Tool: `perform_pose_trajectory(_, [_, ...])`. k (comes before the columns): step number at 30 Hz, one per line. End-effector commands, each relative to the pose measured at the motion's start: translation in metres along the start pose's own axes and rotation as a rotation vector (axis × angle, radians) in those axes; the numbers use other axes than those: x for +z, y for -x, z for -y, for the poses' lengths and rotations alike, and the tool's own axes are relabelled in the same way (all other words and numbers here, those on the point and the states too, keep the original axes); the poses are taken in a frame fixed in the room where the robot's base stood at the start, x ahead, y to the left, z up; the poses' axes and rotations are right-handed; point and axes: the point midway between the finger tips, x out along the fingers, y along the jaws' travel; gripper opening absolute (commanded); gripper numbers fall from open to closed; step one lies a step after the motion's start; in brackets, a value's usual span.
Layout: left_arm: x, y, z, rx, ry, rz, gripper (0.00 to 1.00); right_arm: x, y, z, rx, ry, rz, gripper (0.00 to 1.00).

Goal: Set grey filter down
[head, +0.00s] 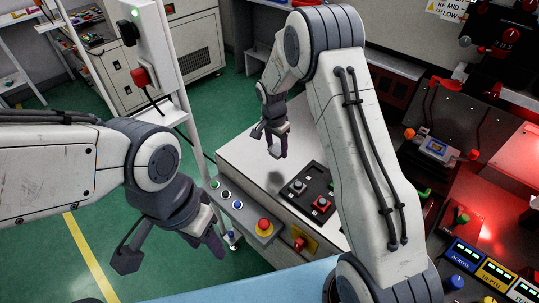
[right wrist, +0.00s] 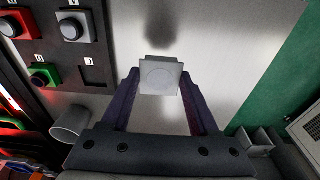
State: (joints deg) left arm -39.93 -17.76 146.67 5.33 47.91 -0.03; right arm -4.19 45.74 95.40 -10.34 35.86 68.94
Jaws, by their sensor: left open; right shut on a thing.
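My right gripper (head: 273,143) is shut on the grey filter (right wrist: 160,76), a small square grey block with a faint circle on its face. In the right wrist view the gripper's fingertips (right wrist: 160,80) clasp it from both sides. The filter also shows in the head view (head: 275,151), held above a pale metal tabletop (head: 249,160) with a dark round shadow below it. My left gripper (head: 170,254) is open and empty at the lower left, over the green floor and away from the tabletop.
A black panel (head: 311,193) lies on the tabletop, right of the held filter, bearing red and grey square pieces. The right wrist view also shows a green piece (right wrist: 43,75) and a marked empty square (right wrist: 92,74). A button strip (head: 240,209) runs along the table's front edge.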

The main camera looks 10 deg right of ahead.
Motion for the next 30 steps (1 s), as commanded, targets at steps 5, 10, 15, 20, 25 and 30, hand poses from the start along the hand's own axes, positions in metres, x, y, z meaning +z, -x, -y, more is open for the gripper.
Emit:
perform_pose_trajectory(5, [0.000, 0.002, 0.000, 0.000, 0.000, 0.000, 0.50, 0.009, -0.013, 0.022, 0.001, 0.002, 0.000, 0.09])
perform_pose_trajectory(10, [0.000, 0.003, 0.000, 0.000, 0.000, 0.000, 0.50, 0.011, -0.022, 0.025, 0.002, 0.001, 0.001, 0.09])
perform_pose_trajectory(15, [0.000, 0.006, 0.000, 0.000, 0.000, 0.000, 0.50, 0.014, -0.047, 0.024, 0.004, 0.001, 0.002, 0.09])
perform_pose_trajectory(20, [0.000, 0.006, 0.000, 0.000, 0.000, 0.000, 0.50, 0.014, -0.055, 0.025, -0.001, 0.000, 0.000, 0.09])
perform_pose_trajectory(25, [0.000, 0.005, 0.000, 0.000, 0.000, 0.000, 0.50, 0.014, -0.055, 0.025, 0.000, 0.000, 0.000, 0.09])
perform_pose_trajectory(30, [0.000, 0.004, 0.000, 0.000, 0.000, 0.000, 0.50, 0.015, -0.057, 0.025, 0.000, 0.001, 0.000, 0.84])
